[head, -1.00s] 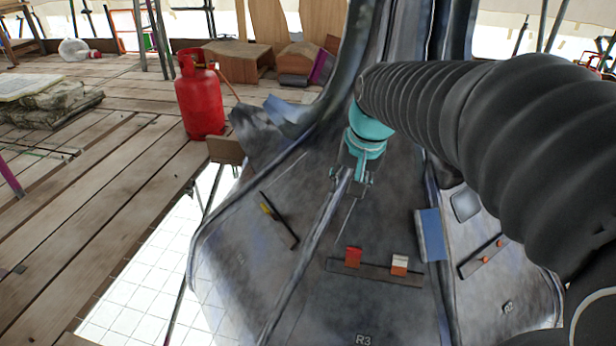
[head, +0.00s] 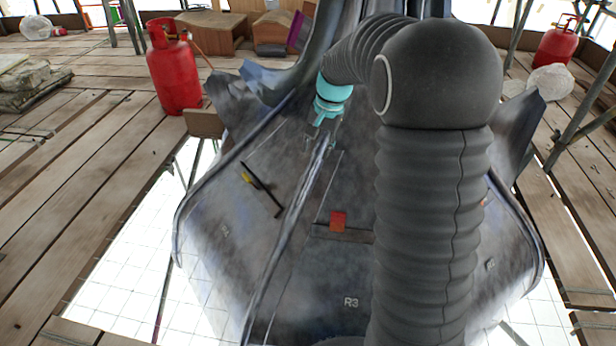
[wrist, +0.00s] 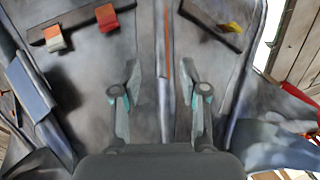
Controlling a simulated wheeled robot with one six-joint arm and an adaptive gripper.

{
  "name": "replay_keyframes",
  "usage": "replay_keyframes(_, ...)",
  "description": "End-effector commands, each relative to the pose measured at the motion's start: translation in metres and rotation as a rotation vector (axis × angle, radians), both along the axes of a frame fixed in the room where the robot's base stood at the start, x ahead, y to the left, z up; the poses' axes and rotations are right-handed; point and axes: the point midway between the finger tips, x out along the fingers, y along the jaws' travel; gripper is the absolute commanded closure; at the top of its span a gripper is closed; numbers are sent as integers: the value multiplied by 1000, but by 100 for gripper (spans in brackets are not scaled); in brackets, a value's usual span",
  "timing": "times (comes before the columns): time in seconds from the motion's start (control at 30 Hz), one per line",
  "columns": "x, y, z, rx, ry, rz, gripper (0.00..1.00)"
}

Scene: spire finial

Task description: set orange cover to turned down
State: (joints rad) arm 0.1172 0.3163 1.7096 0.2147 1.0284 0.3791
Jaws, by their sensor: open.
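Two covers sit on a dark rail on the grey spire face marked R3. One is red-orange (head: 338,221), and shows in the wrist view (wrist: 107,17). The other, orange with a whitish part (wrist: 55,38), is beside it in the wrist view. It is hidden behind my arm in the head view. I cannot tell surely how either cover is tilted. My gripper (head: 320,143) is above the rail in the head view, near the raised seam. In the wrist view my gripper (wrist: 160,91) has its fingers wide apart, empty, away from both covers.
A dark bar with a yellow piece (head: 247,178) is on the left face. A red gas cylinder (head: 173,68) stands behind on the planks. Open gaps lie beside the spire's base.

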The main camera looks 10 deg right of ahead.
Motion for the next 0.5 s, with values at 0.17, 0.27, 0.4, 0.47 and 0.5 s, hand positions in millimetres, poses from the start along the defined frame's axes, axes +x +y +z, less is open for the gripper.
replay_keyframes(0.17,3,6,-35,0,3,2,57)
replay_keyframes(0.27,5,9,-53,0,3,2,57)
replay_keyframes(0.4,8,13,-77,1,3,1,57)
replay_keyframes(0.47,9,15,-86,0,4,1,57)
replay_keyframes(0.5,10,16,-91,0,3,2,57)
